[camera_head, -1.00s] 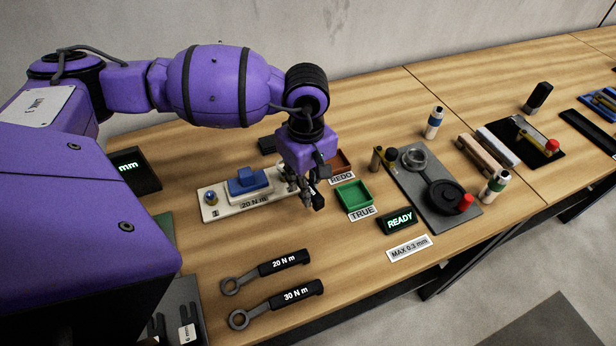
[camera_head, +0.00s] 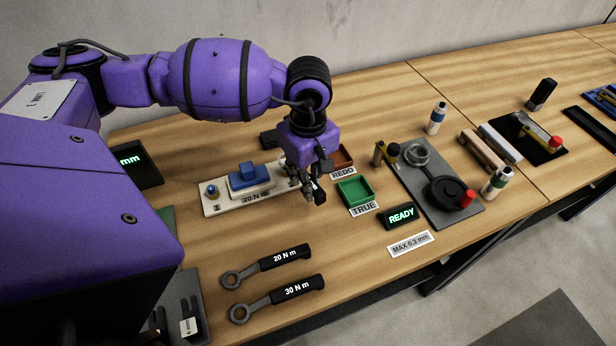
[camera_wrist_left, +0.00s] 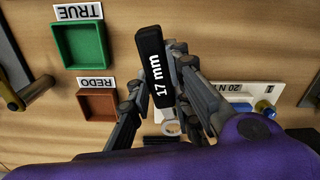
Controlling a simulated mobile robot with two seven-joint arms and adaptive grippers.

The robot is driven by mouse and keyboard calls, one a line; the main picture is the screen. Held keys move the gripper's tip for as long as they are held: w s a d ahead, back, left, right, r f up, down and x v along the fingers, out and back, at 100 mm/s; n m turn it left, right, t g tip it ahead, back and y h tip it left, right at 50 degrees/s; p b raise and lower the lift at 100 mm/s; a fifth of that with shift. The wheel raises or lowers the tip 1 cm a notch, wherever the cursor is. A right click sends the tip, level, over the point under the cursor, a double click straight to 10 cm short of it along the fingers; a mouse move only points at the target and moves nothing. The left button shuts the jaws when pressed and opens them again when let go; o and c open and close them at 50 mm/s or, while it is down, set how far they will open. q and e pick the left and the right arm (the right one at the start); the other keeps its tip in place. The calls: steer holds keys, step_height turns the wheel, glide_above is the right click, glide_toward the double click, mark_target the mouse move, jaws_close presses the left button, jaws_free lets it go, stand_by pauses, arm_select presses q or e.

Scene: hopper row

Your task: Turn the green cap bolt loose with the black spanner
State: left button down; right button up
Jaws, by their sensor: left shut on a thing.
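My left gripper (camera_head: 310,186) is shut on the black spanner (camera_head: 319,191), over the right end of the pale plate (camera_head: 225,204). In the left wrist view the spanner (camera_wrist_left: 154,65) has a black handle marked "17 mm", between the fingers (camera_wrist_left: 165,85). Its pale ring end (camera_wrist_left: 172,128) shows lower down, close to the plate's end. I cannot tell whether the ring is around anything. The green cap bolt is not visible; the gripper and spanner cover that end of the plate. My right gripper is not in view.
A blue block (camera_head: 249,176) and a blue-capped bolt (camera_head: 212,191) are on the plate. A green tray (camera_head: 355,191) and a red-brown tray (camera_head: 341,157) stand close on the right. Two torque wrenches (camera_head: 275,299) lie in front. A grey gauge fixture (camera_head: 432,190) stands farther right.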

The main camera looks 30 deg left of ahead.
arm_select(q)
steer(key=shift+f, duration=0.1)
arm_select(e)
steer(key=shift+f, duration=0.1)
arm_select(q)
steer(key=shift+f, duration=0.35)
steer(key=shift+f+b, duration=0.2)
steer(key=shift+b, duration=0.15)
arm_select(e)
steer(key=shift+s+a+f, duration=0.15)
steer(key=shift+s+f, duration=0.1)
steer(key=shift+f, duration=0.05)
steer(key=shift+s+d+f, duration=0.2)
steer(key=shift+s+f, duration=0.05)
arm_select(q)
steer(key=shift+f, duration=0.2)
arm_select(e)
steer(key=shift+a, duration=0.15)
arm_select(q)
steer(key=shift+f+b, duration=0.25)
steer(key=shift+b, duration=0.05)
steer(key=shift+r, duration=0.1)
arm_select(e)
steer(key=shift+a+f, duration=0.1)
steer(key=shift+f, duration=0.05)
